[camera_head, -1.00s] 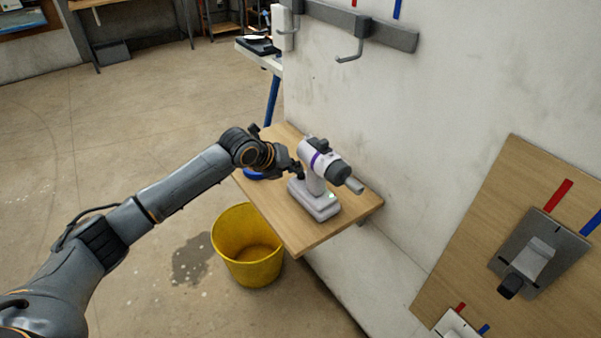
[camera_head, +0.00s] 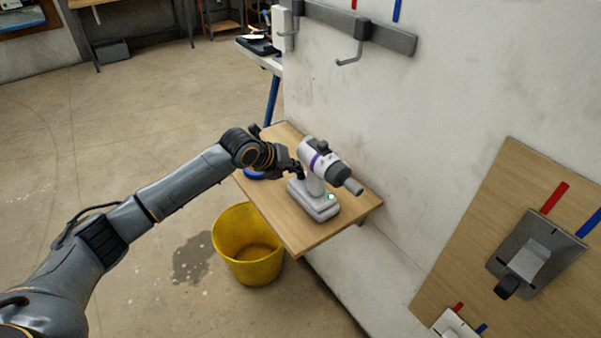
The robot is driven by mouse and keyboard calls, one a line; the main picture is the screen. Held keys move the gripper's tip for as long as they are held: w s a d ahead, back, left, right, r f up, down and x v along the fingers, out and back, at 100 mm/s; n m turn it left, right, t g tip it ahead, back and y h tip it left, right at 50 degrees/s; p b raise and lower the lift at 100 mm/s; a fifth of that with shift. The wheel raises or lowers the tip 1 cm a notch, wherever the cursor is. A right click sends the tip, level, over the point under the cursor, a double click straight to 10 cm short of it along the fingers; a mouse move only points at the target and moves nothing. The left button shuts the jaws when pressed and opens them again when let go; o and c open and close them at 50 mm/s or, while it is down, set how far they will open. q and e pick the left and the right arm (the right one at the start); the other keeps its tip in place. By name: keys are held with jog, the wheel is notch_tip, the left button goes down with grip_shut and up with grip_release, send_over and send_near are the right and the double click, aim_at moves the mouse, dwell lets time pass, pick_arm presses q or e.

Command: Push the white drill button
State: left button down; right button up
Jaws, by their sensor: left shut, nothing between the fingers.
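A white and grey drill (camera_head: 316,163) with a purple band stands upright on its base on a small wooden shelf (camera_head: 290,232). Its chuck points to the lower right. A small green light (camera_head: 331,197) glows on the drill's base. My left gripper (camera_head: 299,171) is shut, with its tips at the back of the drill's handle. They look to be touching it or very close, but I cannot tell which. The white button itself is hidden or too small to make out. My right gripper is not in view.
A blue round object (camera_head: 254,174) lies on the shelf, partly behind my left gripper. A yellow bucket (camera_head: 247,262) stands on the floor below. The wall bears a hook rail (camera_head: 385,33) and a wooden panel (camera_head: 470,232) with grey fixtures.

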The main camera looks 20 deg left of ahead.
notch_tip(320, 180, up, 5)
jog(key=p, duration=0.5)
dwell(0.3)
